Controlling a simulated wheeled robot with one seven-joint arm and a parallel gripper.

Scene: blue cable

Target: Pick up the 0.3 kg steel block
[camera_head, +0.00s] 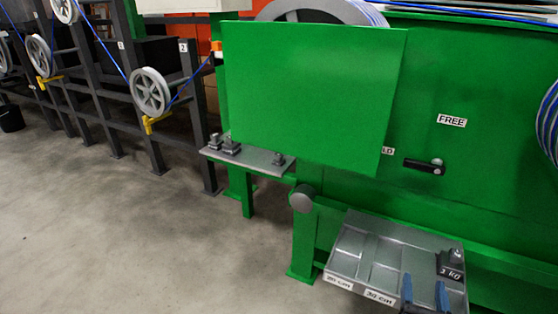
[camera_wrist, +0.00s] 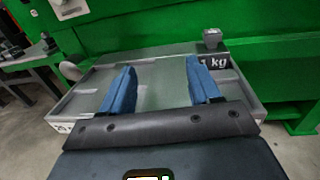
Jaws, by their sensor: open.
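No block is readable as 0.3 kg. A dark block with a knob on top (camera_head: 452,266) sits at the right of a grey tray (camera_head: 355,240); its label ends in "kg", but I cannot read the number surely. It shows in the wrist view (camera_wrist: 228,55) beyond my right finger. Small metal blocks stand on a narrow shelf (camera_head: 255,162): two at its left end (camera_head: 230,146) and one at its right (camera_head: 278,158). Their marks are too small to read. My gripper (camera_wrist: 160,75) has blue fingers, open and empty over the tray; it also shows in the head view (camera_head: 425,294).
The tray has divided compartments and front labels, one reading "30 cm". A large green panel (camera_head: 310,95) stands above the shelf. A black handle (camera_head: 424,166) juts from the green machine (camera_head: 470,180). A grey round knob (camera_head: 302,198) lies between shelf and tray.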

